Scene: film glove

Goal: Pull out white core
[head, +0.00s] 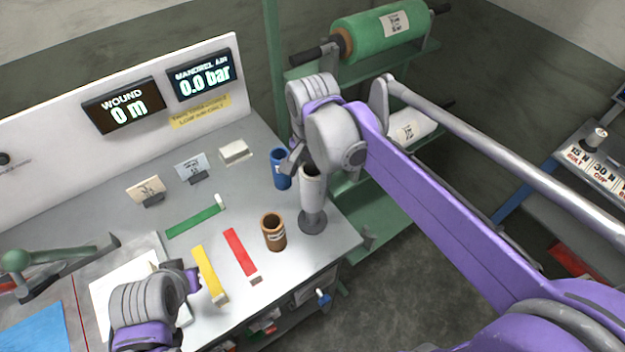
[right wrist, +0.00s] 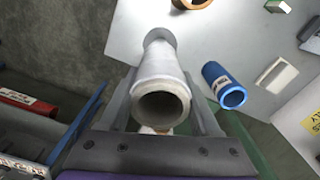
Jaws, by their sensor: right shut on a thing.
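The white core (head: 312,188) is a hollow upright tube at the right edge of the workbench. Its lower end is at a grey round-footed stand (head: 313,223); I cannot tell how deep it sits there. My right gripper (head: 301,160) is shut on the core near its upper end. In the right wrist view the core (right wrist: 163,70) lies between the two fingers, its open end facing the camera and the grey foot (right wrist: 160,36) beyond. My left gripper (head: 192,281) is low over the bench at the left; its jaws are too unclear to judge.
A blue core (head: 281,170) stands close left of the white one, and a brown core (head: 273,232) in front. Coloured strips lie on the bench (head: 330,243). A rack with a green film roll (head: 380,30) stands behind. Displays read 0 m and 0.0 bar.

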